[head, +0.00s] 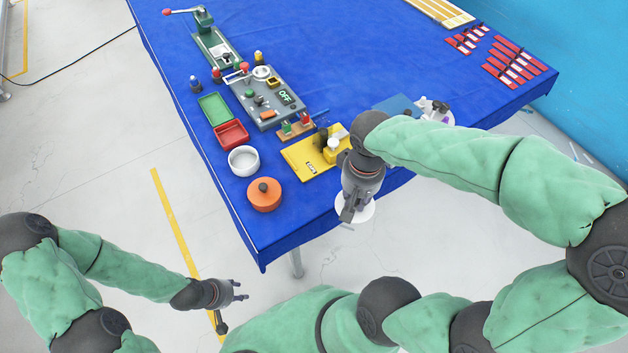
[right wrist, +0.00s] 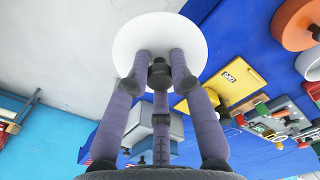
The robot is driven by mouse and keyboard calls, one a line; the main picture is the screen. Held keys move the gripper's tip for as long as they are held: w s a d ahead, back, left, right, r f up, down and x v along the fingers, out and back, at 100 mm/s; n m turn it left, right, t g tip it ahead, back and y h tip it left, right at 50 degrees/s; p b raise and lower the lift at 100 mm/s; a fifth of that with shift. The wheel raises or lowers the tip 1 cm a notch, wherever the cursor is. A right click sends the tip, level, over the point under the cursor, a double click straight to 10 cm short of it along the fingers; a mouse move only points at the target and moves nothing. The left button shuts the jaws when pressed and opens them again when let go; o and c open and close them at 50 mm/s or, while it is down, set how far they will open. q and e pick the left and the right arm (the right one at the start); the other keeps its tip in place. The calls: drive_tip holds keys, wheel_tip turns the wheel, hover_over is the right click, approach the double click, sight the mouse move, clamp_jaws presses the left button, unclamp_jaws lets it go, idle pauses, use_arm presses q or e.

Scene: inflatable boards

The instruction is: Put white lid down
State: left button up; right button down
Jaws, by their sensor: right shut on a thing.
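The white lid (head: 362,213) is a round disc held below my right gripper (head: 350,208), near the table's front edge in the head view. In the right wrist view the lid (right wrist: 152,30) lies across the fingertips of my right gripper (right wrist: 160,62), which is shut on it. A white open pot (head: 243,160) stands on the blue table at the left, apart from the lid. My left gripper (head: 240,291) is open and empty, off the table at the lower left.
An orange lidded pot (head: 264,196) stands in front of the white pot. A red tray (head: 231,135), a green tray (head: 214,107), a grey panel (head: 268,98) and a yellow board (head: 307,157) are close by. The blue tabletop (head: 350,60) is clear toward the back middle.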

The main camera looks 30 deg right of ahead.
drive_tip(key=w+a+f+b, duration=0.15)
drive_tip(key=w+f, duration=0.25)
drive_tip(key=w, duration=0.4)
drive_tip(key=b, duration=0.2)
hover_over(319, 194)
drive_tip(key=f, duration=0.4)
drive_tip(key=shift+s+d+f, duration=0.15)
drive_tip(key=shift+s+f, duration=0.25)
drive_tip(key=shift+w+f, duration=0.25)
drive_tip(key=shift+f, duration=0.15)
drive_tip(key=shift+w+f, duration=0.15)
drive_tip(key=shift+f, duration=1.45)
drive_tip(key=shift+f+b, duration=0.1)
drive_tip(key=shift+b, duration=0.25)
drive_tip(key=shift+f, duration=0.1)
drive_tip(key=c, duration=1.1)
unclamp_jaws()
